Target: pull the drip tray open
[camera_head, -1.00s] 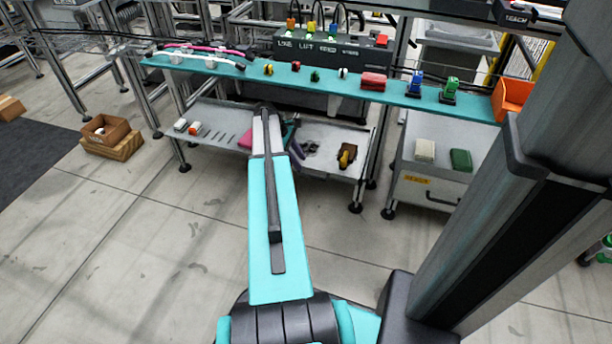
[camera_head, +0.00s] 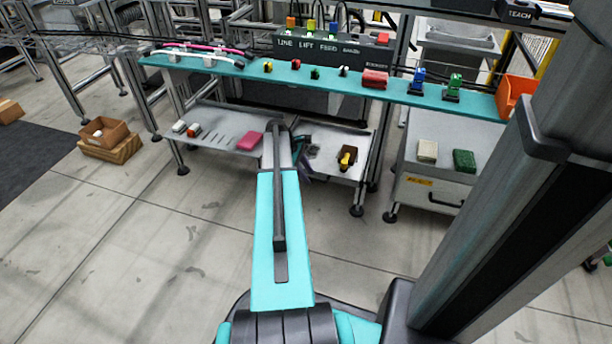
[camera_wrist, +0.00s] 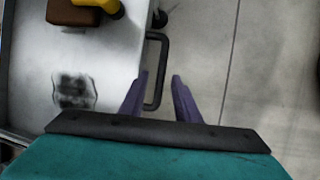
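The drip tray seems to be the pale grey, flat-topped unit (camera_wrist: 110,62) at left in the wrist view, with a dark patch on top. A black bar handle (camera_wrist: 152,88) stands out from its front edge. My gripper (camera_wrist: 159,75) is open, its two purple fingers apart on either side of the handle's near part. The handle lies nearer the left finger; contact cannot be told. In the head view, the grey surface (camera_head: 330,137) shows under the teal shelf, right of my arm. My arm hides the handle there, and my gripper is mostly hidden.
A brown block with a yellow part (camera_head: 347,157) sits on the grey surface. A grey drawer cabinet (camera_head: 408,190) stands at right. The teal shelf (camera_head: 215,66) runs above. The floor in front is clear.

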